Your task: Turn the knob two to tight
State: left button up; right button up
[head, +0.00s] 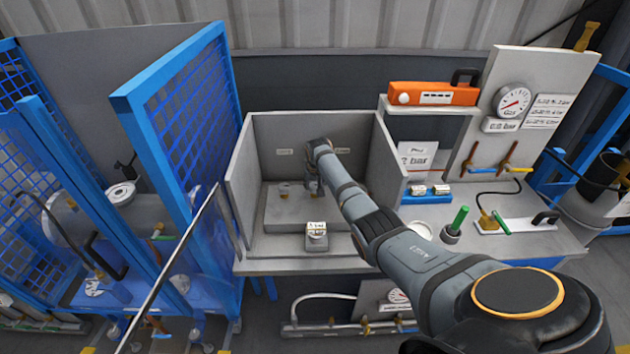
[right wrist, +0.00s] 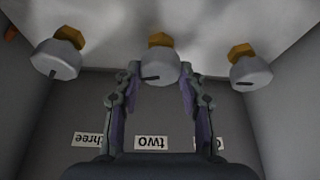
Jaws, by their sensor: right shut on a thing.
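Knob two (right wrist: 153,66) is a grey round knob with a dark index mark on a brass stem, in the middle of the right wrist view. The label "two" (right wrist: 151,143) appears upside down below it. My right gripper (right wrist: 157,78) has its fingers on both sides of this knob and is shut on it. In the head view, my right gripper (head: 315,188) is inside the grey booth, and my arm and wrist mostly hide the knob. The knob's index mark points roughly left in the wrist view. My left gripper is not in view.
A similar knob (right wrist: 55,61) sits at left near the label "three" (right wrist: 91,140), and another knob (right wrist: 250,68) at right, its label partly hidden by a finger. The booth's side walls (head: 240,185) stand close around. A small block with a label (head: 317,237) stands in front.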

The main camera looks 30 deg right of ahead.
jog(key=shift+m+g+h, duration=0.3)
jog(key=shift+m+h, duration=0.1)
jog(key=shift+m, duration=0.8)
jog(key=shift+m+h+b, duration=0.3)
jog(key=shift+m+b, duration=0.05)
jog(key=shift+m, duration=0.45)
jog(key=o, duration=1.2)
jog(key=v, duration=1.2)
jog(key=shift+w, duration=0.25)
